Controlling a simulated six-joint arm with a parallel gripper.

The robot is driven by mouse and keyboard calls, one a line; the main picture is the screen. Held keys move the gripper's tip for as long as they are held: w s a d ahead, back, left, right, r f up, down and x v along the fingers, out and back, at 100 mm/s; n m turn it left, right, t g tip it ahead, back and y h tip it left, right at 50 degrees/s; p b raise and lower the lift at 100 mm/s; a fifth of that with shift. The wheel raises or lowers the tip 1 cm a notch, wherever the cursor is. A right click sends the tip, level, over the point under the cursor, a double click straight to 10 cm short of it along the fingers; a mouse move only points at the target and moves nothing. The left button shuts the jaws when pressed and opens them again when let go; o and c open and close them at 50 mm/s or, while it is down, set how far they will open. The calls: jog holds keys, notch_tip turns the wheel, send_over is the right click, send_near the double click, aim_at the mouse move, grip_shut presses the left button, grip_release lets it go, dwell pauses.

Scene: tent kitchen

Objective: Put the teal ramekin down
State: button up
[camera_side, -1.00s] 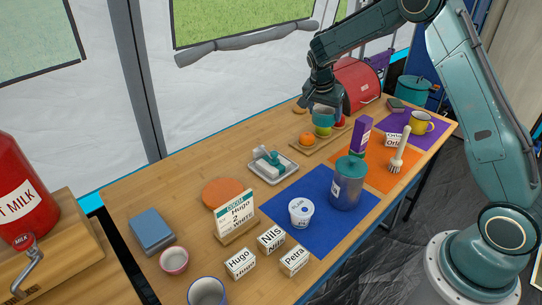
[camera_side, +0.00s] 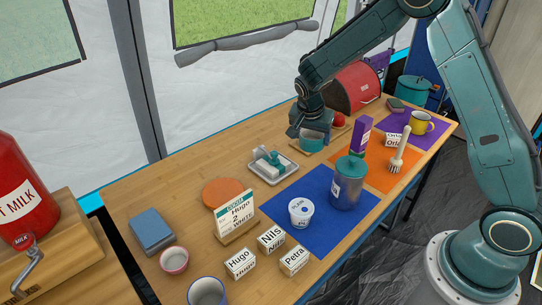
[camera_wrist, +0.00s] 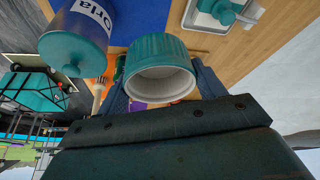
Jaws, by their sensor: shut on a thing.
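The teal ramekin (camera_side: 312,141) is held in my gripper (camera_side: 309,131), at the near edge of the fruit board in the side view. In the wrist view the ramekin (camera_wrist: 158,52) sits between the two fingers (camera_wrist: 163,90), ribbed teal outside and pale inside its rim. My gripper is shut on it. Whether its base touches anything below cannot be told from these views.
The wooden board (camera_side: 336,133) with a red fruit (camera_side: 339,119) lies behind my gripper. A butter dish (camera_side: 272,168) is to its left. A purple carton (camera_side: 361,137) and a teal-lidded canister (camera_side: 346,187) stand to its right. Bare wood shows around the orange disc (camera_side: 222,192).

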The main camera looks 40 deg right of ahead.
notch_tip(320, 180, down, 13)
jog(key=shift+f, duration=0.15)
jog(key=shift+f, duration=0.1)
jog(key=shift+f, duration=1.8)
jog(key=shift+f, duration=0.1)
jog(key=o, duration=1)
jog(key=shift+o, duration=0.2)
jog(key=v, duration=1.2)
